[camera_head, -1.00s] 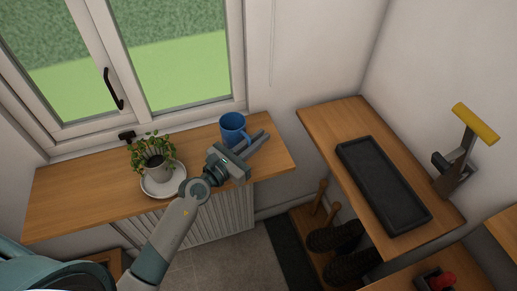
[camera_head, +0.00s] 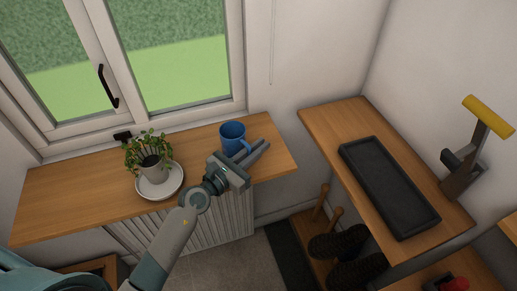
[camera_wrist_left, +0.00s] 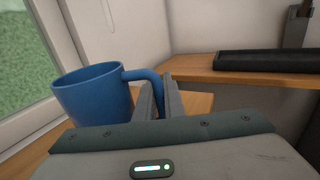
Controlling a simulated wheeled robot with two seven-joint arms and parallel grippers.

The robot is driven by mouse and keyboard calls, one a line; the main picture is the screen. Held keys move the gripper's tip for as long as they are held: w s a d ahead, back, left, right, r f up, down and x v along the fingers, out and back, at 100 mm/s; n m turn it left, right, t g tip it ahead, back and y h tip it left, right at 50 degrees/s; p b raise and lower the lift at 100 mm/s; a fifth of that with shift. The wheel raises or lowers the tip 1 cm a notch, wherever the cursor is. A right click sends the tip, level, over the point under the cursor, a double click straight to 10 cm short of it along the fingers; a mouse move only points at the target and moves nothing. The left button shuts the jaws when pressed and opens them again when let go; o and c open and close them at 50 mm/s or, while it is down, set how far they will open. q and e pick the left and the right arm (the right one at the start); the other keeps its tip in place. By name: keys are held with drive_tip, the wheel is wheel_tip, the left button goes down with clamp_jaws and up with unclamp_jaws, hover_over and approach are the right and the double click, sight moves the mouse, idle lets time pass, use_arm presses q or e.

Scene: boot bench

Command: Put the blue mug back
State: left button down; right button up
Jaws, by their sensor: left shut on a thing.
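The blue mug (camera_head: 232,137) is upright over the right part of the wooden window sill (camera_head: 80,197). I cannot tell whether its base touches the sill. My left gripper (camera_head: 263,148) reaches in from the front and is shut on the mug's handle. In the left wrist view the blue mug (camera_wrist_left: 92,95) stands left of the fingers, and its handle runs between them; the gripper body hides its lower part. My right gripper is out of view.
A potted plant (camera_head: 150,163) on a white saucer (camera_head: 172,186) stands left of my gripper. A bench with a black tray (camera_head: 388,185) is to the right, with boots (camera_head: 335,244) below. A yellow-handled tool (camera_head: 487,117) stands at the far right. The sill's left end is clear.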

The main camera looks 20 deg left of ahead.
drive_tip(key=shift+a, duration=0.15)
use_arm(q)
drive_tip(key=shift+f, duration=0.15)
drive_tip(key=c, duration=1.9)
unclamp_jaws()
drive_tip(key=shift+o, duration=0.2)
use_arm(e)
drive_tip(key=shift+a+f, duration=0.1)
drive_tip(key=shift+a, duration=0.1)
